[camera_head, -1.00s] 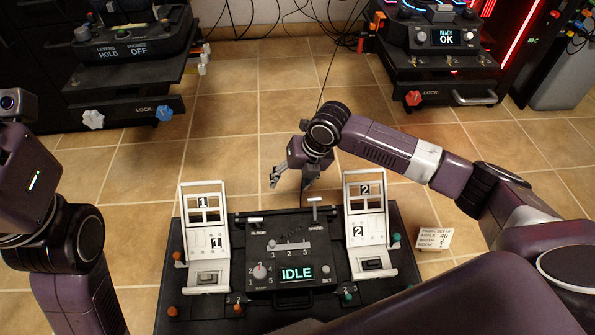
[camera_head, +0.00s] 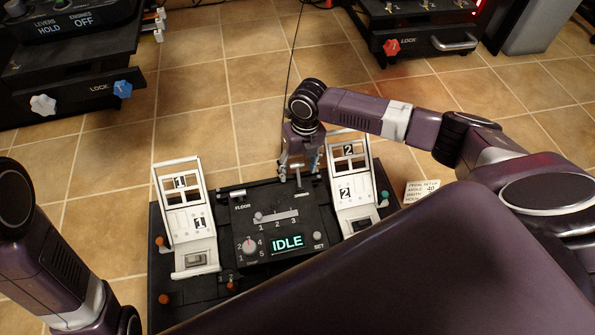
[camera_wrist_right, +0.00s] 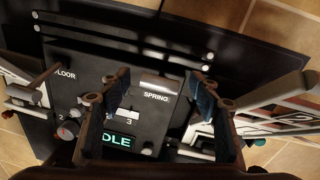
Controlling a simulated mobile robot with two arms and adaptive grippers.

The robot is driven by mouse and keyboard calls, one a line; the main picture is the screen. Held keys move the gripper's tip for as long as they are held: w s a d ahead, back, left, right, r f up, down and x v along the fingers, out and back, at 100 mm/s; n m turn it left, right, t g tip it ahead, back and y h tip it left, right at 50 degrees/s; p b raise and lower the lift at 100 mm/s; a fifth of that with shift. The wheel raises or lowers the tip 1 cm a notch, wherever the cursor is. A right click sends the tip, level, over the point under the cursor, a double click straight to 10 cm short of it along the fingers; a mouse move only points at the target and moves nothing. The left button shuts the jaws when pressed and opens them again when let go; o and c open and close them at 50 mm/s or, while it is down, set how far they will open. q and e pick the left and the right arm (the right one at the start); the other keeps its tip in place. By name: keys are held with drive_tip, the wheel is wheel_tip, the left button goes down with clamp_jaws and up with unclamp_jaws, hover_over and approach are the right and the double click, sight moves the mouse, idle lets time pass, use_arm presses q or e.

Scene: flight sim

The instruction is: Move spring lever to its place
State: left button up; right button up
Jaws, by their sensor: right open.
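The control box (camera_head: 268,252) is a black panel with a lit IDLE display. The spring lever (camera_head: 299,181) stands at its far right edge, partly covered by my right gripper (camera_head: 299,168). In the right wrist view the lever's pale crossbar (camera_wrist_right: 160,84) shows beside the SPRING label, between the two open fingers of my right gripper (camera_wrist_right: 162,95). The fingers hang around the lever without closing on it; whether either touches it I cannot tell. My left arm shows at the left edge of the head view, but its gripper is out of sight.
White pedals marked 1 (camera_head: 188,215) and 2 (camera_head: 350,185) flank the box. The floor lever (camera_head: 237,193) and a slider (camera_head: 275,214) are nearby. A small card (camera_head: 421,190) stands at the right.

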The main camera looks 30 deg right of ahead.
drive_tip(key=shift+f, duration=0.1)
drive_tip(key=shift+c, duration=0.2)
clamp_jaws()
idle(0.5)
